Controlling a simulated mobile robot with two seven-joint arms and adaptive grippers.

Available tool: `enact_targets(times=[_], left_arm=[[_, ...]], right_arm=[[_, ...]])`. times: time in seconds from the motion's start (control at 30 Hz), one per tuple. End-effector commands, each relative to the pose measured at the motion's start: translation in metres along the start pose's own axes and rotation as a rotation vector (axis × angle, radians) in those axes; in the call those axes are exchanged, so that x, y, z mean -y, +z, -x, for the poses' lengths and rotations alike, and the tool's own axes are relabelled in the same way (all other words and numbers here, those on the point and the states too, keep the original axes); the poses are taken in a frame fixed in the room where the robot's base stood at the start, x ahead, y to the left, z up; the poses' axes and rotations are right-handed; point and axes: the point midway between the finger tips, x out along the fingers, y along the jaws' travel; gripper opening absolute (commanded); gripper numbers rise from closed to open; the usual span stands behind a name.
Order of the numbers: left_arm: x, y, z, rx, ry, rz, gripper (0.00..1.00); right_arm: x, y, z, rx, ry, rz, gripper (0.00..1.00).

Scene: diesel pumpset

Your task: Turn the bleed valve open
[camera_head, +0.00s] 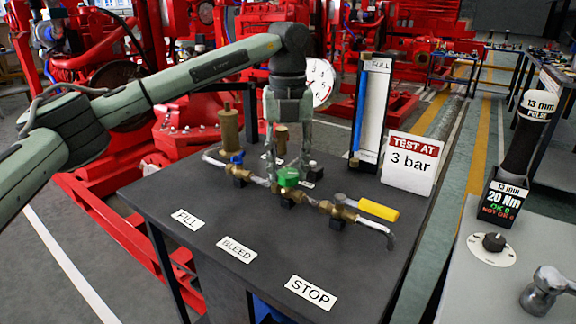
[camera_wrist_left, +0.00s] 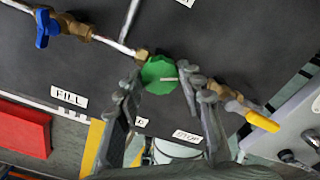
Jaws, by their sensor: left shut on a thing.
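The bleed valve is a round green knob (camera_head: 288,177) on a brass body in the pipe run, behind the BLEED label. It also shows in the left wrist view (camera_wrist_left: 158,74), with a pale line on its top. My left gripper (camera_head: 290,168) comes down from above, shut on the green knob with one finger on each side. The wrist view also shows its fingers (camera_wrist_left: 159,80) astride the knob. The fingers hide a small part of the valve. My right gripper is not in view.
A blue-handled valve (camera_head: 237,158) is left of the knob and a yellow-handled valve (camera_head: 378,210) right of it. A brass cylinder (camera_head: 229,128), a gauge (camera_head: 319,82), a sight tube (camera_head: 372,110) and a "TEST AT 3 bar" sign (camera_head: 411,163) stand behind. The black table's front (camera_head: 260,215) is clear besides labels.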

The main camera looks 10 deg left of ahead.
Motion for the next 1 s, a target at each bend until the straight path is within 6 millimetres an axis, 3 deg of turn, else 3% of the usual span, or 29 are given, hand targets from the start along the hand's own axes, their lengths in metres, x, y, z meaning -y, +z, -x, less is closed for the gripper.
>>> enact_targets(times=[0.47, 0.5, 0.67, 1.0], left_arm=[[0.0000, 0.0003, 0.0005, 0.001, -0.001, 0.016, 0.09], [0.0000, 0.0003, 0.0005, 0.001, -0.001, 0.015, 0.39], [0.0000, 0.0002, 0.0005, 0.001, -0.001, 0.015, 0.59], [0.0002, 0.0003, 0.0035, 0.002, -0.001, 0.015, 0.59]], right_arm=[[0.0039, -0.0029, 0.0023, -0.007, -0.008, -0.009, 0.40], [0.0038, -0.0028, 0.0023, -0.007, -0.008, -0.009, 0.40], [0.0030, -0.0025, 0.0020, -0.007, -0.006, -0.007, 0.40], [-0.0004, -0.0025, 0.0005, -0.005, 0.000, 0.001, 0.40]])
